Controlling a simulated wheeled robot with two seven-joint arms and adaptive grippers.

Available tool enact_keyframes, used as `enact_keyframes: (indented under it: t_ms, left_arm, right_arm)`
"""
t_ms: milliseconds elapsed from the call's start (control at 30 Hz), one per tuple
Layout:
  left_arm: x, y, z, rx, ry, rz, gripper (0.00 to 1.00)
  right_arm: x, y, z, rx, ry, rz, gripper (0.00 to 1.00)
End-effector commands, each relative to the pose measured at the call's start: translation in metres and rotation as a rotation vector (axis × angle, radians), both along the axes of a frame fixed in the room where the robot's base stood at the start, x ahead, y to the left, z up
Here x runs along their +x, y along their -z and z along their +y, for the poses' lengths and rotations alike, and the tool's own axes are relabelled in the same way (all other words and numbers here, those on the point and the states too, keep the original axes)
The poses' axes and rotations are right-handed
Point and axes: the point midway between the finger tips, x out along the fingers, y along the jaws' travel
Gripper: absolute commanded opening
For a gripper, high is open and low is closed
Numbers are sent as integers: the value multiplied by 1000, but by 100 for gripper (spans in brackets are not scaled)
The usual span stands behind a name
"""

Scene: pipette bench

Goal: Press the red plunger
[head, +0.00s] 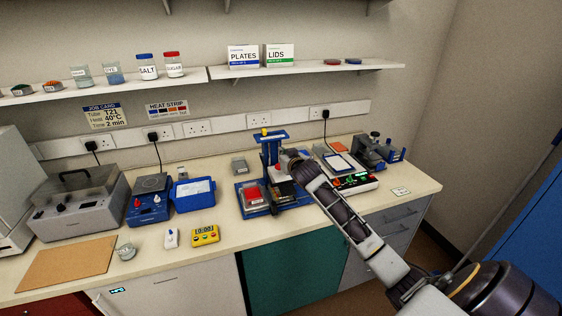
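A blue stand (271,152) with a yellow knob on top stands at the middle of the bench. A small red part (278,168) shows low in the stand, close to my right gripper; it may be the red plunger, but it is too small to tell. My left gripper is out of view.
A control box (355,183) with coloured knobs stands right of the stand. A blue hotplate (149,200), a blue box (194,194) and a yellow timer (205,235) are to the left. A shelf (220,73) runs above. The front bench strip near the timer is partly clear.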

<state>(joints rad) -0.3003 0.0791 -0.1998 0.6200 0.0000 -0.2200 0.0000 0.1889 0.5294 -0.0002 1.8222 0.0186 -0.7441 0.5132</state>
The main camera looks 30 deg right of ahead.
Motion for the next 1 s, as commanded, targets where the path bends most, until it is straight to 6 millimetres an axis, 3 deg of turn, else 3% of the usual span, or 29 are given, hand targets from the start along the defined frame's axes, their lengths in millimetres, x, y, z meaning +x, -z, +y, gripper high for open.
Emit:
enact_keyframes:
  t_ms: [400, 700, 1000]
  left_arm:
    - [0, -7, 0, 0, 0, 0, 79]
    - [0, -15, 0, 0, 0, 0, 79]
    - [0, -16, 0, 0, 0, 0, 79]
  right_arm:
    - [27, 5, -7, 0, 1, -1, 0]
    - [27, 36, -7, 0, 0, 1, 0]
    - [27, 47, -7, 0, 0, 0, 0]
